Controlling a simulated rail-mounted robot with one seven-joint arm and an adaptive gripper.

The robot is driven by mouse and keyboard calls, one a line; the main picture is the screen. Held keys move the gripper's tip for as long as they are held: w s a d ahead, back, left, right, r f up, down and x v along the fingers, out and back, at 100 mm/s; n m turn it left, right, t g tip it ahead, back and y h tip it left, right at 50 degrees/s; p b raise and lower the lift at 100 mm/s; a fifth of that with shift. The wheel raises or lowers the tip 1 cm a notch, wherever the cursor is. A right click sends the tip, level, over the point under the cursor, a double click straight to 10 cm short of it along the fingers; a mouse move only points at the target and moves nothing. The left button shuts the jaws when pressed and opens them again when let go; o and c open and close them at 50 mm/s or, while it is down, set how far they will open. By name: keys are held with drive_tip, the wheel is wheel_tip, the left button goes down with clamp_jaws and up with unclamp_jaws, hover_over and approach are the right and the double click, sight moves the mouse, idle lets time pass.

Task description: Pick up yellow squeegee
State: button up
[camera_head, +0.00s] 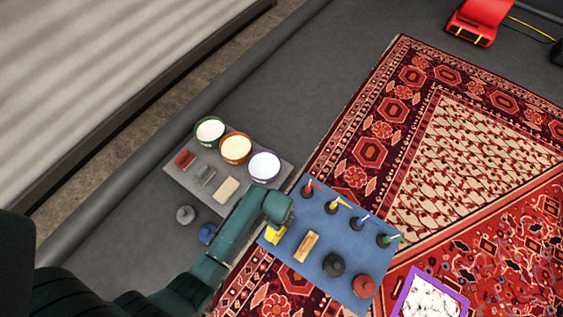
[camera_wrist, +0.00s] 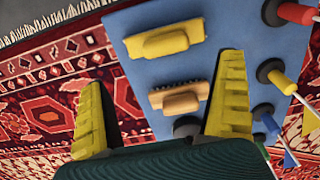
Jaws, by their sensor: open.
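The yellow squeegee (camera_wrist: 165,40) looks like a flat yellow block with a raised grip. It lies on the blue mat (camera_wrist: 225,20), just beyond the fingertips in the wrist view. In the camera_head view the squeegee (camera_head: 275,235) shows at the mat's left side, partly hidden by my arm's end. My gripper (camera_wrist: 162,70) is open and empty, with its yellow fingers spread wide above the mat. No finger visibly touches the squeegee.
A wooden brush (camera_wrist: 180,98) lies beside the squeegee, between my fingers in the wrist view. Small flags on black bases, including a yellow one (camera_head: 340,204), line the mat's far edge. A dark round object (camera_head: 334,264) and a red one (camera_head: 364,286) stand right. Three bowls (camera_head: 236,148) stand on a grey mat.

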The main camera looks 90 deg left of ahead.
wheel_tip(320, 180, down, 5)
drive_tip(key=shift+w+f+b, duration=0.1)
drive_tip(key=shift+f+b, duration=0.1)
drive_tip(key=shift+b, duration=0.95)
drive_tip(key=f+b, duration=0.2)
drive_tip(key=f, duration=0.1)
drive_tip(key=f+b, duration=0.2)
drive_tip(key=shift+w+a+f, duration=0.15)
drive_tip(key=shift+w+f, duration=0.1)
drive_tip(key=shift+w, duration=0.05)
drive_tip(key=shift+r, duration=0.1)
drive_tip(key=shift+c, duration=0.2)
drive_tip(key=c, duration=1.2)
